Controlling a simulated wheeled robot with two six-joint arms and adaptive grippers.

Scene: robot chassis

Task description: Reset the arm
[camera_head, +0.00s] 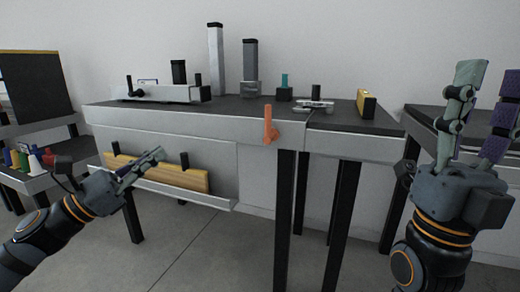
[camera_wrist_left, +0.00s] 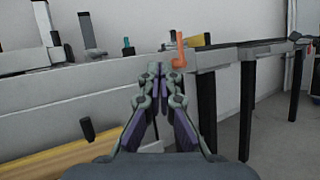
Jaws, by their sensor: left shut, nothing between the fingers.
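My left gripper (camera_head: 157,154) is shut and empty in the head view, in front of the table's front panel and near a yellow board on a low ledge. In the left wrist view its fingertips (camera_wrist_left: 159,70) meet, with nothing between them. My right gripper (camera_head: 484,82) points up at the right side of the head view. Its fingers stand apart, and I see nothing between them. The right arm stands in front of the right-hand table.
The dark-topped table (camera_head: 232,106) carries upright posts and small fixtures. An orange handle (camera_head: 268,124) sticks out at its front edge. The yellow board (camera_head: 160,176) lies on the ledge below. A shelf with small coloured items (camera_head: 34,162) stands left. Floor (camera_head: 205,255) in front is clear.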

